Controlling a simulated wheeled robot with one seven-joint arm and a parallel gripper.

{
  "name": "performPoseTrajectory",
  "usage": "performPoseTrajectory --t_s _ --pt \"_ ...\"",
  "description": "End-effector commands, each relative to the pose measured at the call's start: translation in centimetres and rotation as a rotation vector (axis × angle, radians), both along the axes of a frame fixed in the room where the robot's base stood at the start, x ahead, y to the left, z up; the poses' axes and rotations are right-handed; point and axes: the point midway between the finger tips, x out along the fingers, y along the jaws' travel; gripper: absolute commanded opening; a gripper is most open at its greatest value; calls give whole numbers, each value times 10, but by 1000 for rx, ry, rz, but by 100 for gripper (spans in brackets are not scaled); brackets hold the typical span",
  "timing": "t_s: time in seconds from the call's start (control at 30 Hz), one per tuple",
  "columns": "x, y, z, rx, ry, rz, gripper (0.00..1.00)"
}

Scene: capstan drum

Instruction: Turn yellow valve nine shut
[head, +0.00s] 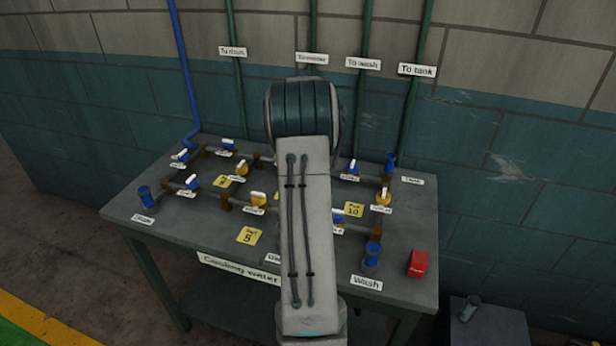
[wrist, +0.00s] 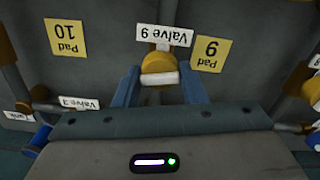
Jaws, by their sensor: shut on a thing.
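Valve nine has a yellow body (wrist: 157,63) with a white handle (wrist: 160,78), and shows in the wrist view beside an upside-down "Valve 9" label (wrist: 164,34). The handle lies crosswise in that view, between the two blue fingers. My gripper (wrist: 159,76) is shut on the valve's handle, one finger on each side. In the head view my arm covers this valve and my gripper.
Yellow plates marked Pad 10 (wrist: 68,40) and Pad 9 (wrist: 208,50) flank the valve. A "Valve 3" label (wrist: 66,103) is to the left. The bench (head: 200,230) carries pipes, several blue and yellow valves, and a red box (head: 418,263) at right.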

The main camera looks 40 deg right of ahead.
Motion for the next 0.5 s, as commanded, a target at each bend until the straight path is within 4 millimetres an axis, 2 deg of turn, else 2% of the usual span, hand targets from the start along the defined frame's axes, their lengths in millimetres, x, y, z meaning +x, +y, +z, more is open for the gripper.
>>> performPoseTrajectory --t_s 0.2,0.5 --pt "0 -1 1 -2 -1 -131 15" --pt "-1 -1 1 -3 0 -220 15"
